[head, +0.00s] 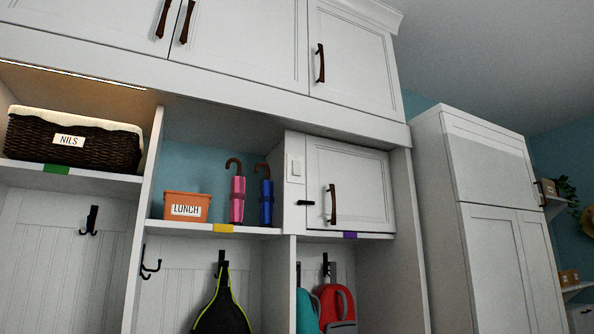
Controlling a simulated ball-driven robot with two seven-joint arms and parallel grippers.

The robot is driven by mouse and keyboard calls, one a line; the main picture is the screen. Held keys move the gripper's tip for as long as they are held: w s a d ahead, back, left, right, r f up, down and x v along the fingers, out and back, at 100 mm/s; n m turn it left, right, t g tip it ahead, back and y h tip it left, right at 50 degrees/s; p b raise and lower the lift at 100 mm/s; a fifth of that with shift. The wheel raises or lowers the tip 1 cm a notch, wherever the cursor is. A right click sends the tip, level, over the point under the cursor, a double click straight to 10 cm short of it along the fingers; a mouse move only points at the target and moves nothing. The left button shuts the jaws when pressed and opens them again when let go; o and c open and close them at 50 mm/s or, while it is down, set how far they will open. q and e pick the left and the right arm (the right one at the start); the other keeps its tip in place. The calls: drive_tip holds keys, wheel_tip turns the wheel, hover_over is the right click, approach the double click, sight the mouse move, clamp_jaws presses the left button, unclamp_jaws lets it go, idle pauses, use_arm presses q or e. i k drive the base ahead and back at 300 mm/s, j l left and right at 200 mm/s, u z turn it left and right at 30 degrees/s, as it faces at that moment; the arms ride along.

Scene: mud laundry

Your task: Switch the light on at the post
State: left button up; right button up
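A white post (294,205) stands between the open cubby with the umbrellas and the small closed cabinet. A small white switch plate (296,168) is on the upper part of this post. Its rocker position is too small to tell. A thin pale light strip (70,75) runs under the upper cabinets at the left, with a warm glow beside it above the basket. Neither of my grippers shows in the head view.
The small cabinet door (350,185) right of the post is closed, with a dark handle and a black latch. A wicker basket (70,140), an orange lunch box (186,206), a pink umbrella (237,200) and a blue umbrella (266,203) sit on the shelves. Bags hang below.

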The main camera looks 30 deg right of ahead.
sight(296, 165)
drive_tip(key=i+l, duration=0.2)
drive_tip(key=i, duration=0.6)
drive_tip(key=i+l+z, duration=0.15)
drive_tip(key=i, duration=0.7)
